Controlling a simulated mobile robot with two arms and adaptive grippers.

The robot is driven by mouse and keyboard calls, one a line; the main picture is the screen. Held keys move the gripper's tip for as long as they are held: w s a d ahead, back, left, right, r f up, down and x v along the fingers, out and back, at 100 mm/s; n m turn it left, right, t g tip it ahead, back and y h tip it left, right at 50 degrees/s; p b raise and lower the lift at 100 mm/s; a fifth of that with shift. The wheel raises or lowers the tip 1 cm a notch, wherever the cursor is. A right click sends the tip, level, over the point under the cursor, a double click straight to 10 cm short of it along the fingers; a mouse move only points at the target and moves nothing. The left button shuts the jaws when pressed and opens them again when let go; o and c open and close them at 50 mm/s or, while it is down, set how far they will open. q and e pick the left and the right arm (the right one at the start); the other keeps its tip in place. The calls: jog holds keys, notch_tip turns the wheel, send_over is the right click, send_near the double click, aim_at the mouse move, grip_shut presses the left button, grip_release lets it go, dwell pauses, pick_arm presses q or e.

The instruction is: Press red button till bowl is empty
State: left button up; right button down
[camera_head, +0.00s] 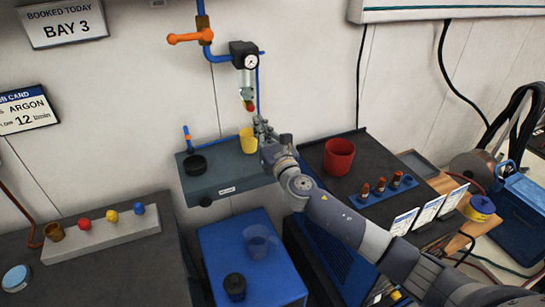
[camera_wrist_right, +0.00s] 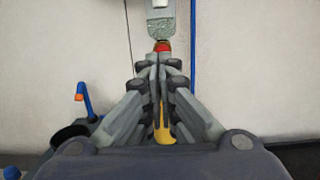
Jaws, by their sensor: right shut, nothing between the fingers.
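A red button (camera_head: 250,107) sits at the bottom of a small clear bowl (camera_head: 246,94) that hangs under a wall-mounted unit with a round gauge. In the right wrist view the bowl (camera_wrist_right: 161,29) holds greyish-green contents, and the red button (camera_wrist_right: 162,46) is just above my fingertips. My right gripper (camera_head: 261,126) is shut and empty, a little below and right of the button in the head view. I cannot tell whether its tips (camera_wrist_right: 158,64) touch the button. My left gripper is not in view.
A yellow cup (camera_head: 247,143) stands on the grey shelf (camera_head: 225,178) under the bowl, partly behind my gripper. A black ring-shaped dish (camera_head: 195,165) is left of it. A red cup (camera_head: 339,156) stands on the dark bench at right. An orange-handled valve (camera_head: 190,37) is above.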

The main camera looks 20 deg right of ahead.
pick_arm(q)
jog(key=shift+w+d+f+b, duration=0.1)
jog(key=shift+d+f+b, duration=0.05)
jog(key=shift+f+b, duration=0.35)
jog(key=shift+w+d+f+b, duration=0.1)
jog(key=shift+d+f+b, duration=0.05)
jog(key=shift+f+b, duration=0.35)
pick_arm(e)
jog(key=s+f, duration=0.2)
jog(key=s, duration=0.6)
jog(key=shift+d, duration=0.45)
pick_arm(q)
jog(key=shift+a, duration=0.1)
pick_arm(e)
jog(key=shift+s, duration=0.1)
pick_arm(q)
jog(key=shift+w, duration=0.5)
